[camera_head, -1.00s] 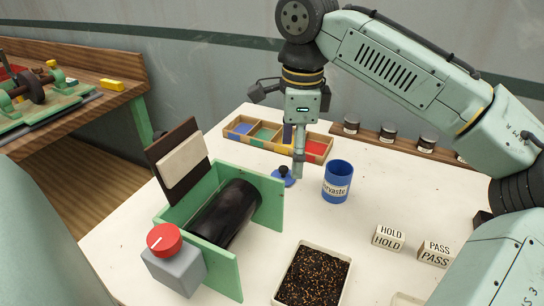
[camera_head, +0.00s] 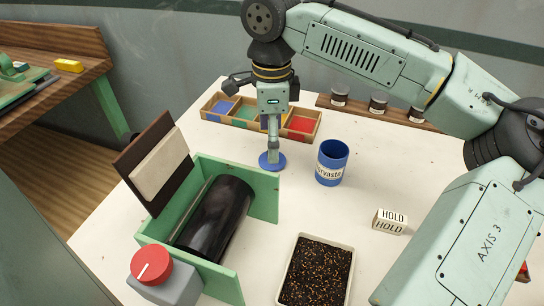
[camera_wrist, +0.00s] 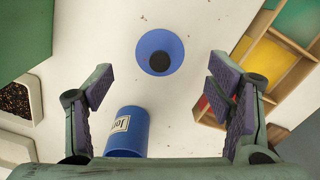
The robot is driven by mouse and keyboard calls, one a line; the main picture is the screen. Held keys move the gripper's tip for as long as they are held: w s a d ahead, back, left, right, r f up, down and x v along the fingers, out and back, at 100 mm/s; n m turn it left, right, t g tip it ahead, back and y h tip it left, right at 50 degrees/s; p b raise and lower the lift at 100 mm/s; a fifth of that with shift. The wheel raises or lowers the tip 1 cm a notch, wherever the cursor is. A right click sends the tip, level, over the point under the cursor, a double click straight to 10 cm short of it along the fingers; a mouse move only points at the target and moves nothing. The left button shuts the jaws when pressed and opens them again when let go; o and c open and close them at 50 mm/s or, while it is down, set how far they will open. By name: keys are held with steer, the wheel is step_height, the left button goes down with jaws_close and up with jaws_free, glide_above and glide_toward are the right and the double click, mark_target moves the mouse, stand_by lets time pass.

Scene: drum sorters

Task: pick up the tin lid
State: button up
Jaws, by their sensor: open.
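The tin lid (camera_head: 272,162) is a blue disc lying on the white table, left of the blue tin (camera_head: 332,170). In the wrist view the lid (camera_wrist: 149,41) shows its dark round knob (camera_wrist: 159,61). My gripper (camera_head: 273,152) points down at the lid in the head view, its finger hiding the knob. In the wrist view my gripper (camera_wrist: 167,88) is open and empty, and the lid appears ahead of the gap between the padded fingers. The tin (camera_wrist: 127,131) shows near the left finger. I cannot tell the exact height of the fingertips over the lid.
A divided wooden tray (camera_head: 215,117) with coloured compartments stands close behind my gripper. A green frame with a black drum (camera_head: 217,217) stands at left. A tray of dark grains (camera_head: 318,270) is in front, a HOLD block (camera_head: 390,221) at right. Jars stand on a back shelf.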

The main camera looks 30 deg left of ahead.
steer(key=shift+f+p, duration=0.5)
steer(key=shift+f, duration=1.85)
steer(key=c, duration=1)
steer(key=shift+c, duration=0.2)
